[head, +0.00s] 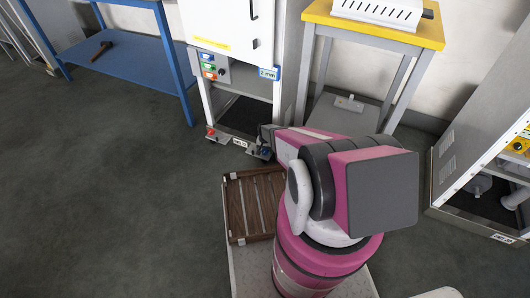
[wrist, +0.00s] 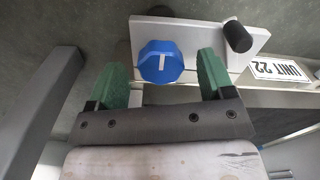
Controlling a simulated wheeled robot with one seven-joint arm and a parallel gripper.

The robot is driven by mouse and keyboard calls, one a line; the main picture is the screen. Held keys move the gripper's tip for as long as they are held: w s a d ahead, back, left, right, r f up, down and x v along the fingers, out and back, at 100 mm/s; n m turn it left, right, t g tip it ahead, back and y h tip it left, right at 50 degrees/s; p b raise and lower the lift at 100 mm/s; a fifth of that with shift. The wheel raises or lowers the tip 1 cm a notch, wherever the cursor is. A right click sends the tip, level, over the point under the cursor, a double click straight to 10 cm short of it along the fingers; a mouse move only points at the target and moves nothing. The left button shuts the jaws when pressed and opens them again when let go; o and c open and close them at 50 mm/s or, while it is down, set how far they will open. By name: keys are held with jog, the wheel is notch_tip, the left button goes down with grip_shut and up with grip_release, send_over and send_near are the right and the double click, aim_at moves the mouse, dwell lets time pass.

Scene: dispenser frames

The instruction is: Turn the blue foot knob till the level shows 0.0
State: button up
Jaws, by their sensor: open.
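The blue foot knob (wrist: 160,62) has a white T-shaped mark on its face and sits by a pale metal plate. My gripper (wrist: 162,68) is open, its green fingers on either side of the knob with visible gaps. Whether the tips reach past the knob's face I cannot tell. In the head view the blue knob (head: 265,153) is small at the cabinet's lower right corner, beside the end of my arm. A blue-framed display (head: 268,73) on the white cabinet (head: 226,22) may be the level; its reading is too small to tell.
A black peg (wrist: 237,36) stands on the plate near the right finger, beside a "UNIT 22" label (wrist: 280,69). A red knob (head: 211,132) is at the cabinet's other front corner. A wooden slatted crate (head: 233,212) lies in front. Open floor is at the left.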

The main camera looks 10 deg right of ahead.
jog(key=shift+f, duration=0.7)
jog(key=c, duration=0.9)
jog(key=shift+d+n, duration=0.1)
jog(key=shift+n, duration=2.1)
jog(key=o, duration=0.9)
